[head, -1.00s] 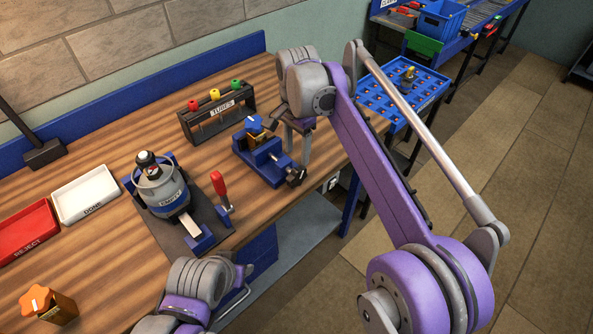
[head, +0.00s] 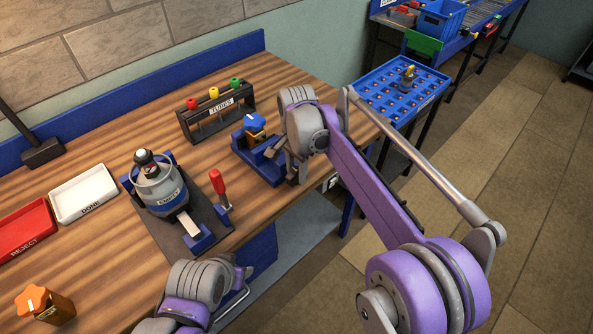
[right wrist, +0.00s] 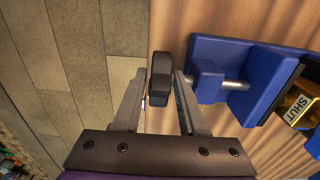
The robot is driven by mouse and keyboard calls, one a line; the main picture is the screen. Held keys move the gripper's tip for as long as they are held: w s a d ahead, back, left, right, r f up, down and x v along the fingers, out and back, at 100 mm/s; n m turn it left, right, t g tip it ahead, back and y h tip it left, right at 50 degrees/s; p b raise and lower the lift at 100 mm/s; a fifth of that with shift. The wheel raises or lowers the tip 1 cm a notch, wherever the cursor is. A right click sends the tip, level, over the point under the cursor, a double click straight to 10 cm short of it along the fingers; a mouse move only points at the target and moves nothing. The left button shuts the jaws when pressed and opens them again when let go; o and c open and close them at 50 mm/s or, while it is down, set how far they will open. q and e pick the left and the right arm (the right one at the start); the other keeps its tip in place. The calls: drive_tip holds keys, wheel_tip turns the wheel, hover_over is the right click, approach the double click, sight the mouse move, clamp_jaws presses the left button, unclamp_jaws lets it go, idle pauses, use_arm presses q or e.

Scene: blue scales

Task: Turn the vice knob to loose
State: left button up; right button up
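The blue vice (head: 258,168) stands near the right end of the wooden bench. It holds a brass block with a blue top (head: 254,123); in the right wrist view the block (right wrist: 296,104) carries a label reading SHUT. The black vice knob (right wrist: 160,78) sits at the end of the vice's metal screw, between the fingertips of my right gripper (right wrist: 160,84). The fingers are apart, one on each side, with narrow gaps to the knob.
A tube rack (head: 220,110) stands behind the vice. A clamp with a red handle (head: 218,184) and a grey canister (head: 160,185) are to its left. White DONE (head: 83,194) and red REJECT (head: 25,230) trays lie farther left. The floor right of the bench is free.

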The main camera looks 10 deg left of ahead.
clamp_jaws()
drive_tip(key=t, duration=0.1)
drive_tip(key=t+h, duration=0.2)
drive_tip(key=shift+s+a, duration=0.25)
drive_tip(key=shift+s+f+t+h+b, duration=0.15)
drive_tip(key=shift+t+h+b, duration=0.3)
drive_tip(key=shift+t+h, duration=0.7)
drive_tip(key=shift+o, duration=1.7)
unclamp_jaws()
